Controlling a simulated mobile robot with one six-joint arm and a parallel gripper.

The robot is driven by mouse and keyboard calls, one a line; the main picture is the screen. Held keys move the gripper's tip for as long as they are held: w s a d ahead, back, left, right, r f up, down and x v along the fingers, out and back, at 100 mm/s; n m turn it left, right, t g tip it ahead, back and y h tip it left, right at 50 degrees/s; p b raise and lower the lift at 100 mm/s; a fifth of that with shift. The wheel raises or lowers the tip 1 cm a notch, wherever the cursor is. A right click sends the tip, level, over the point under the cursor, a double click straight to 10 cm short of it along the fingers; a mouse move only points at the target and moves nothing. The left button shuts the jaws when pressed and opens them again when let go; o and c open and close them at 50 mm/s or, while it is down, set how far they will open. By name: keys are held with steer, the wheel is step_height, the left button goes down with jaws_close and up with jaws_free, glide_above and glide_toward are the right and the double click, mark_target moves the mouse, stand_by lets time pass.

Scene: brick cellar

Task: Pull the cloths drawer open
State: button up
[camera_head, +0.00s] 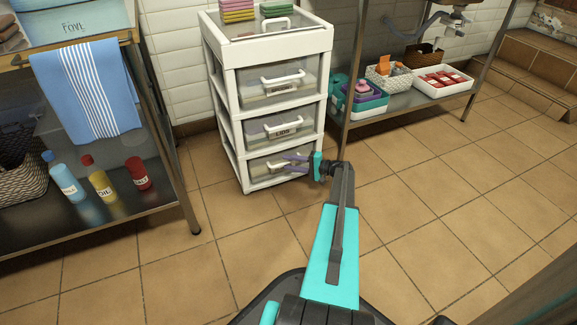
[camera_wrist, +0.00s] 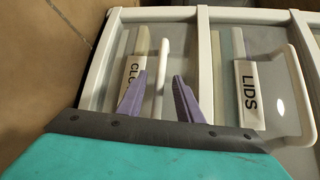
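The cloths drawer (camera_head: 262,172) is the bottom drawer of a white drawer unit and looks shut. Its label (camera_wrist: 133,75), partly covered by a finger, reads "CLO" in the wrist view. Its white handle (camera_wrist: 163,62) shows between my two purple fingers. My gripper (camera_head: 288,163) is in front of this drawer at handle height. It also shows in the wrist view (camera_wrist: 159,80), with its fingers apart on either side of the handle. I cannot tell whether a finger touches it.
The lids drawer (camera_head: 280,128) is just above, with its handle (camera_wrist: 298,95) near my gripper. A metal shelf (camera_head: 105,222) with bottles stands left. A low rack (camera_head: 400,104) with baskets stands right. The tiled floor (camera_head: 440,215) in front is clear.

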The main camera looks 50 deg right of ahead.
jaws_close()
steer(key=shift+s+a, duration=0.1)
steer(key=shift+a, duration=0.25)
steer(key=shift+s, duration=0.1)
